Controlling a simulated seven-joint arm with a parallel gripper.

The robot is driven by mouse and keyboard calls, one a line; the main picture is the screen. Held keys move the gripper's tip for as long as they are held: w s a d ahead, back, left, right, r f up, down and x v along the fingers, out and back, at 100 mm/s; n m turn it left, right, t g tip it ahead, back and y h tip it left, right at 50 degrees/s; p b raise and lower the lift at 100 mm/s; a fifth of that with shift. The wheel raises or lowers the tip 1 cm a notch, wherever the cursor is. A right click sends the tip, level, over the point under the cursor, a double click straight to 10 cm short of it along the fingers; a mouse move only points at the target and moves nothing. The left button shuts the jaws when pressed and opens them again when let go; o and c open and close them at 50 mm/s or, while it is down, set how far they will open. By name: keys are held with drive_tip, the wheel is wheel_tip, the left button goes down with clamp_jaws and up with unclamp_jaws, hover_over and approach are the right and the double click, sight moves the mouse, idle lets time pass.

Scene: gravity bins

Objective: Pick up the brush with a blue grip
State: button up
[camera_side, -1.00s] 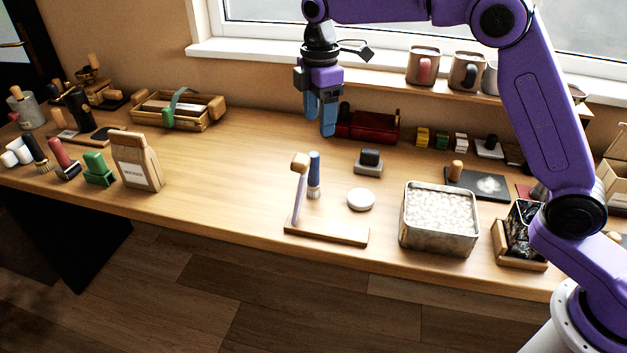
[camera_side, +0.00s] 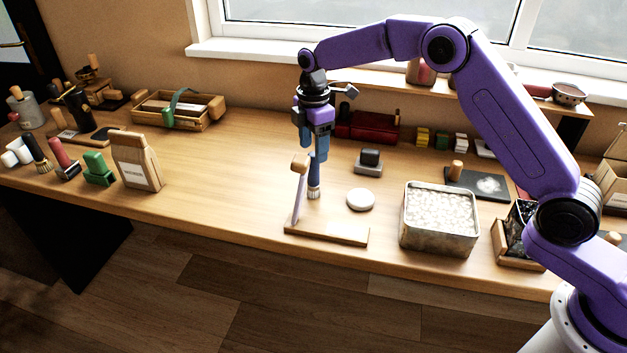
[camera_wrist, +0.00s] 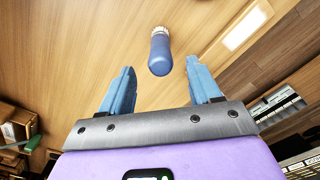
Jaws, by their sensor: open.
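The brush with a blue grip (camera_side: 314,178) stands upright on the bench in the side view, bristles down, just behind a small wooden stand (camera_side: 328,234) with a slanted post. My gripper (camera_side: 314,156) is right above it, pointing down, with the fingers around or just beside the grip's top; the side view does not settle which. In the wrist view the blue grip (camera_wrist: 160,56) lies ahead of the fingertips, roughly centred between them. There my gripper (camera_wrist: 158,78) is open, with nothing between its two blue fingers.
A white round disc (camera_side: 360,199) and a grey block with a dark top (camera_side: 369,161) are to the right of the brush. A metal tin (camera_side: 438,244) of pale pieces stands further right. The bench is clear to the left, up to a paper bag (camera_side: 136,160).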

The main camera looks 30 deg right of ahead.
sight(314, 170)
drive_tip(key=shift+f, duration=3.95)
clamp_jaws()
